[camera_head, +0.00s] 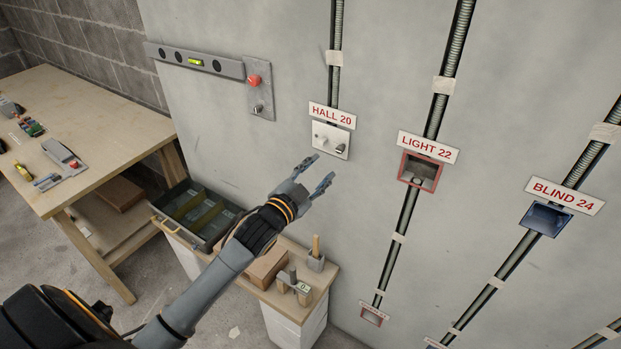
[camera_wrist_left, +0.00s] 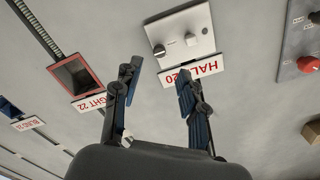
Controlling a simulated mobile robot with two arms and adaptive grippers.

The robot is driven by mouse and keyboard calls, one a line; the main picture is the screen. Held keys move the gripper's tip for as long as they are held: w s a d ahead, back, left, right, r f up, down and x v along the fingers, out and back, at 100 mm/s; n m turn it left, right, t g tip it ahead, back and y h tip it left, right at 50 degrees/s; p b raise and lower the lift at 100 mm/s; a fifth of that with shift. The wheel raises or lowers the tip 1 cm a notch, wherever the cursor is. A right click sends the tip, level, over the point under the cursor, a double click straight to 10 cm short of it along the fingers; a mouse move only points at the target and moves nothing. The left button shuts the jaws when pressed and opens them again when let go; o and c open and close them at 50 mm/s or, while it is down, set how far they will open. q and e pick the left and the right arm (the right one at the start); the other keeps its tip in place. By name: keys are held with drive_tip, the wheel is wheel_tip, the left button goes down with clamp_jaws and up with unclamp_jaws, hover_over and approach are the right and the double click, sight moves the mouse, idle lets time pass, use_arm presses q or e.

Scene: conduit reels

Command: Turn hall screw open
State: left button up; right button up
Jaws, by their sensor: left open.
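The white HALL 20 plate (camera_head: 331,139) is on the grey wall under its red-lettered label (camera_head: 332,115). It carries a pale round knob (camera_head: 322,140) and a small dark fitting (camera_head: 340,148); I cannot tell for sure which is the hall screw. In the left wrist view the plate (camera_wrist_left: 180,22) appears upside down, with the dark fitting (camera_wrist_left: 159,50) and the pale knob (camera_wrist_left: 191,40) both uncovered. My left gripper (camera_head: 320,173) is open and empty, below the plate and apart from it. Its fingers (camera_wrist_left: 158,78) are spread in the wrist view. My right gripper is not in view.
A grey panel with a red button (camera_head: 254,80) and a spirit level (camera_head: 195,61) are on the wall at left. The LIGHT 22 red-framed box (camera_head: 419,172) and BLIND 24 blue box (camera_head: 546,219) are to the right. A low bench with a tray (camera_head: 198,213) stands below.

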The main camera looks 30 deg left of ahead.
use_arm(q)
drive_tip(key=shift+s+a, duration=0.1)
drive_tip(key=shift+s, duration=1.65)
drive_tip(key=s+a+f+n+g+y+b, duration=0.15)
drive_tip(key=s+f+g, duration=0.35)
drive_tip(key=f, duration=1.5)
drive_tip(key=s+f+n+g+b, duration=0.1)
drive_tip(key=s+f+n+g, duration=0.4)
drive_tip(key=f, duration=1.5)
drive_tip(key=s+d+f+m+g+b, duration=0.1)
drive_tip(key=s+d+f+g, duration=0.2)
drive_tip(key=s+f, duration=1.55)
drive_tip(key=s+d+f+g, duration=0.2)
drive_tip(key=s, duration=0.7)
drive_tip(key=s+d+f+g, duration=0.1)
drive_tip(key=s+f+g, duration=0.1)
drive_tip(key=s, duration=0.8)
drive_tip(key=shift+s+d+f+b, duration=0.3)
drive_tip(key=shift+d+f+b, duration=0.1)
drive_tip(key=shift+f, duration=0.1)
drive_tip(key=shift+n, duration=0.25)
